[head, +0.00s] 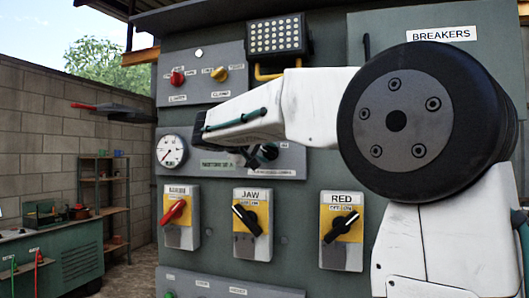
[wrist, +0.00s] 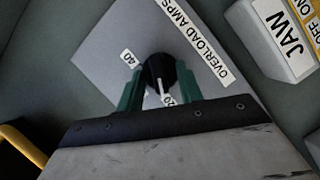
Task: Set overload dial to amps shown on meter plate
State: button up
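The overload dial (wrist: 158,70) is a black round knob on a grey plate labelled OVERLOAD AMPS (wrist: 195,40). A white pointer on it points down toward a partly covered label that seems to read 20. A 40 label (wrist: 129,57) sits to its upper left. My gripper's (wrist: 160,80) two green fingers flank the knob; whether they press on it is unclear. In the head view, my gripper (head: 255,158) is at the grey panel, partly hiding the dial. The meter plate (head: 217,164) is a small greenish label, too small to read surely, beside a round white gauge (head: 171,151).
Below are three rotary switches: a red-handled one (head: 174,212), JAW (head: 252,219) and RED (head: 341,229). Above are a panel with red and yellow knobs (head: 203,76) and a lamp (head: 277,37). A yellow bar (wrist: 22,145) shows at the wrist view's lower left.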

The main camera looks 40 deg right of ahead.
grip_shut()
jog(key=shift+m, duration=0.3)
jog(key=m+y, duration=0.1)
jog(key=m, duration=0.1)
jog(key=m+t+y, duration=0.1)
jog(key=m, duration=0.1)
jog(key=shift+s+d+r+t+y, duration=0.15)
jog(key=shift+s+t+y, duration=0.05)
jog(key=shift+t+y, duration=0.1)
jog(key=m, duration=0.1)
jog(key=m+t+y, duration=0.1)
jog(key=m, duration=0.1)
jog(key=shift+s+d+m+t+y, duration=0.1)
jog(key=shift+s+m+t+y, duration=0.05)
jog(key=shift+m+t+y, duration=0.15)
dwell(0.7)
grip_release()
